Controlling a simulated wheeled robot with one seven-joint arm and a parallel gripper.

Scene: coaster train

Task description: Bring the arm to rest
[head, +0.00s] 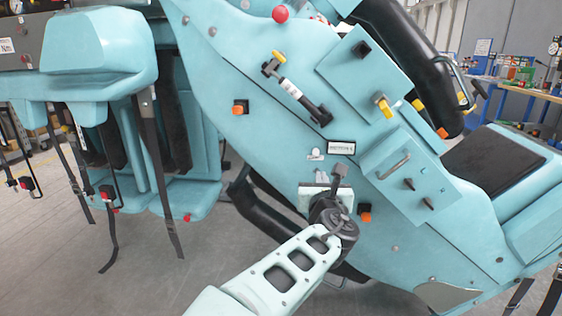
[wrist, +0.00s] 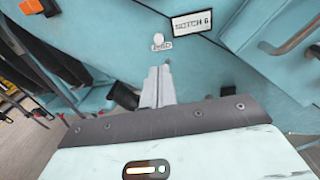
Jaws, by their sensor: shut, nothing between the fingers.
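My gripper (head: 339,172) is at the end of my pale arm, which reaches up from the bottom of the head view. It is in front of the teal side panel (head: 270,140) of the coaster car, below a white label plate (head: 341,148). In the wrist view my gripper (wrist: 163,70) points at the teal panel, its fingers together with nothing held. The label plate (wrist: 192,22) and a small white round-topped fitting (wrist: 160,42) lie just beyond the fingertips. I cannot tell whether the fingertips touch the panel.
Teal seats with hanging black straps (head: 158,170) are at left. Open grey floor (head: 60,250) shows lower left. A workbench (head: 525,90) stands far right.

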